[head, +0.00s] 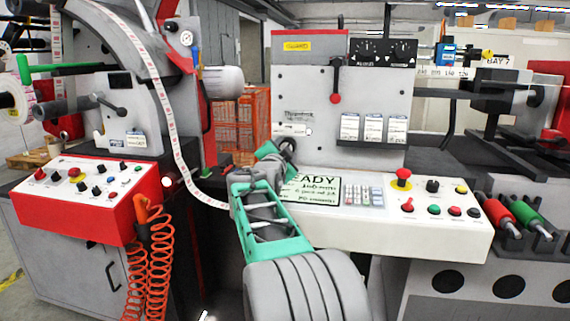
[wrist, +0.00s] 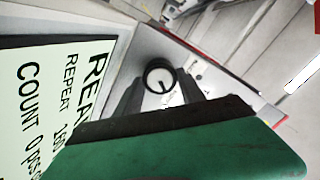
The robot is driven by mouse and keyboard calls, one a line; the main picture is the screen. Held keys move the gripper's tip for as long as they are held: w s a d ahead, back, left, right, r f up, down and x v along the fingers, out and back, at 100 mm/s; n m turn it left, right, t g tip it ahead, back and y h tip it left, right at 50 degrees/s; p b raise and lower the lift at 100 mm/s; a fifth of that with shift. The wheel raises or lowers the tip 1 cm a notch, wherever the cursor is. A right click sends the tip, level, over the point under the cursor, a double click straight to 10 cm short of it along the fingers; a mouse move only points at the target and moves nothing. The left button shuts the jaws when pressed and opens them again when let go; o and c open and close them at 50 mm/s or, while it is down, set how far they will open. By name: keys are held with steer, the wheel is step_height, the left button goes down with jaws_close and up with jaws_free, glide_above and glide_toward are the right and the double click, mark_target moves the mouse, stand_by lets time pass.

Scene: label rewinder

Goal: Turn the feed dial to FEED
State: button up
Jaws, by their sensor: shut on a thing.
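The feed dial (wrist: 160,75) is a small round black knob with a pale face and a dark pointer line, seen in the wrist view. Its pointer slants toward the lower right of that picture. My gripper (wrist: 159,88) has one dark finger on each side of the dial and is shut on it. Small marks beside the dial are too blurred to read. In the head view my gripper (head: 287,150) is at the left end of the white console, above the display, and hides the dial.
The display (head: 325,190) is right beside my gripper and reads "READY". The white console (head: 455,232) carries a keypad (head: 363,197) and several buttons at right. A paper label web (head: 180,150) hangs close at left, near the red control box (head: 115,212).

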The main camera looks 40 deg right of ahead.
steer(key=shift+m+b, duration=0.35)
steer(key=shift+m, duration=0.15)
steer(key=o, duration=1.4)
steer(key=shift+c, duration=0.2)
steer(key=v, duration=0.8)
steer(key=shift+w+r, duration=0.1)
